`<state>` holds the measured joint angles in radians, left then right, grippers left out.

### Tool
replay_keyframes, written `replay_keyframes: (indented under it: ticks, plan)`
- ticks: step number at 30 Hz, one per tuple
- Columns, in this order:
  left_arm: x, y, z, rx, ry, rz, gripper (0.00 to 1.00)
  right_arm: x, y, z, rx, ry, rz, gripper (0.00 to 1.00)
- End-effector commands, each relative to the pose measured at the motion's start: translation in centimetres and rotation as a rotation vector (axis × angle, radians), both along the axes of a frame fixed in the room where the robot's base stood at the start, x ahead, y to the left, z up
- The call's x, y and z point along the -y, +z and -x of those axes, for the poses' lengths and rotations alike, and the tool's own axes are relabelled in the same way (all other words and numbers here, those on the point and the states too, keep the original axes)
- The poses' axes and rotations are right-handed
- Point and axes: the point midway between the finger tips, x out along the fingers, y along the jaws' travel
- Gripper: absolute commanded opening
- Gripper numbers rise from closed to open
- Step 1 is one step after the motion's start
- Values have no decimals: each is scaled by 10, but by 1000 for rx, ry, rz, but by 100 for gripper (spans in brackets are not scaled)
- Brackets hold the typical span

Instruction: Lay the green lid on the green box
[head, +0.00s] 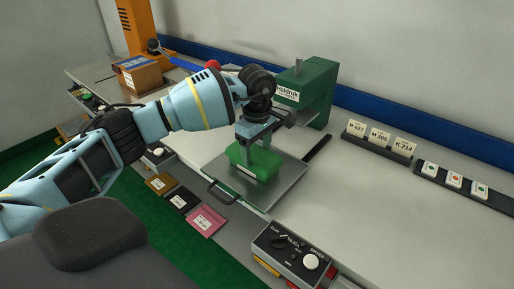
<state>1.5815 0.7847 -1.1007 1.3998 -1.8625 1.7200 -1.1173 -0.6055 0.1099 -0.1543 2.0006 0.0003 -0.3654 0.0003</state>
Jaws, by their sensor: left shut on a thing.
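The green box (258,174) with a white label sits on the metal plate in front of the green machine. My left gripper (257,147) points down right over the box and is shut on the green lid (240,154). The lid is at the top of the box, and its edges are hard to tell from the box. I cannot tell whether the lid rests fully on the rim or is slightly above it. My right gripper is not in view.
The metal plate (283,188) has a handle at its front left. The green machine (318,95) stands close behind. A control box (291,254) with knobs is in front. Brown, black and pink cards (208,221) lie at the front edge.

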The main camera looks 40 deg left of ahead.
Motion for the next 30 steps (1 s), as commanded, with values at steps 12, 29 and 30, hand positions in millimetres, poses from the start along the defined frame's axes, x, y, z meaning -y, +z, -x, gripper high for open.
replay_keyframes:
  ticks: [12,29,30]
  plan:
    - [0,-2,0,0,0,0,46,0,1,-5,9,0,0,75]
    - [0,2,0,2,0,0,93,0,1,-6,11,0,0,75]
    - [0,6,-1,3,0,0,93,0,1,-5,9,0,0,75]
